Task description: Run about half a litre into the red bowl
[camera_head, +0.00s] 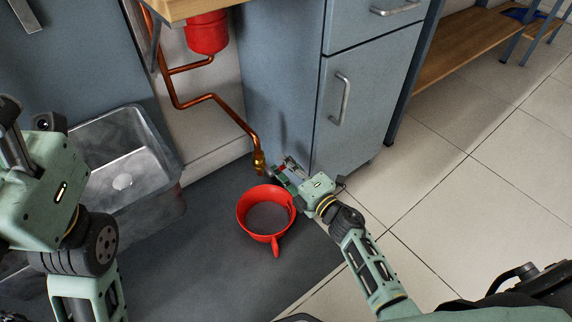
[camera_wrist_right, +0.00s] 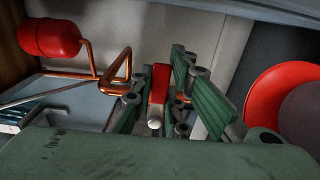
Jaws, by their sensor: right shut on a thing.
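A red bowl (camera_head: 243,212) with a handle sits on the dark floor surface below the end of a copper pipe. A grey round surface shows inside it; I cannot tell whether it is water. The bowl's edge also shows at the right of the wrist view (camera_wrist_right: 262,88). A brass valve (camera_head: 259,162) ends the pipe. My right gripper (camera_head: 288,168) is beside the valve, shut on a red handle (camera_wrist_right: 158,84) that lies between its fingers. No stream is visible. My left gripper (camera_head: 14,135) is at the left edge, partly cut off, its jaws unclear.
A metal sink basin (camera_head: 120,150) stands left of the bowl. A red tank (camera_head: 207,33) hangs on the copper pipe (camera_head: 222,104). A blue-grey cabinet (camera_head: 285,80) stands directly behind the valve. A wooden bench (camera_head: 455,48) is at the upper right; the tiled floor (camera_head: 450,200) is open.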

